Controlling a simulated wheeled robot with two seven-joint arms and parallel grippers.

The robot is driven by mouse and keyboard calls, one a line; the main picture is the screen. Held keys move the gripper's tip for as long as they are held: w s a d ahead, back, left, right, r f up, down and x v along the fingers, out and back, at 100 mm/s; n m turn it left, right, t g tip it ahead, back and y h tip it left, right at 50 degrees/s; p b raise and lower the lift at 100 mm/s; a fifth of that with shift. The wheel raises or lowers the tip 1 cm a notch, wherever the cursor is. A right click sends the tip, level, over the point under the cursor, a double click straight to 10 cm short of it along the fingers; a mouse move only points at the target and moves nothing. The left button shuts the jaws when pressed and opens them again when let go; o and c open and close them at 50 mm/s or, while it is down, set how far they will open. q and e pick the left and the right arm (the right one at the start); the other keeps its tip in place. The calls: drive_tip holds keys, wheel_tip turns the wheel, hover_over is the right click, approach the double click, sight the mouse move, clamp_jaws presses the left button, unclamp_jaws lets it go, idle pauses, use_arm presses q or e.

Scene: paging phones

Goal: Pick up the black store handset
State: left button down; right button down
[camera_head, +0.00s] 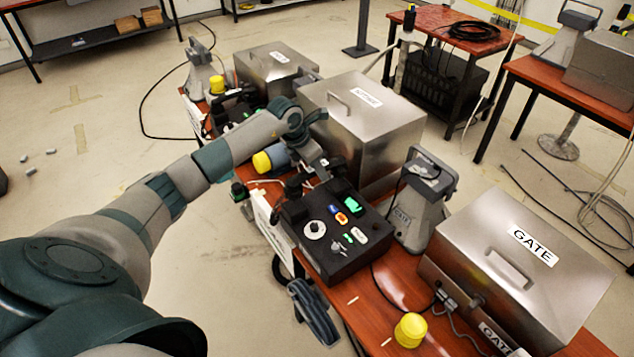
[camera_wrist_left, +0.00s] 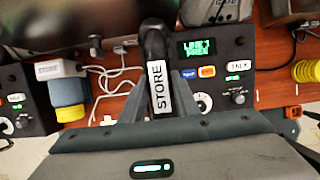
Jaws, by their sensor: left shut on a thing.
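The black store handset (camera_wrist_left: 157,75) stands out in the left wrist view, with a white STORE label along its grip. My left gripper (camera_wrist_left: 172,104) is shut on it, with the fingers at either side of the grip near the label. In the head view my left gripper (camera_head: 308,160) is over the work table, and the handset is mostly hidden by it. A black phone base (camera_head: 322,262) with coloured buttons and a knob is just below; it also shows in the wrist view (camera_wrist_left: 262,75) with a lit green display. My right gripper is not in view.
A steel box (camera_head: 395,120) stands behind the gripper, and a GATE box (camera_head: 465,240) at right. A grey horn speaker (camera_head: 420,205) stands between them. A blue, yellow-capped cylinder (camera_head: 282,155) is close to the gripper. A yellow cap (camera_head: 410,330) sits near the front.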

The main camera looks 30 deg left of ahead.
use_arm(q)
drive_tip(key=s+d+r+b, duration=0.4)
drive_tip(key=s+d+r, duration=0.1)
drive_tip(key=d, duration=0.5)
drive_tip(key=shift+s+d+r, duration=0.15)
drive_tip(key=shift+d+r, duration=0.05)
drive_tip(key=shift+r, duration=0.65)
drive_tip(key=shift+d, duration=0.1)
idle(1.5)
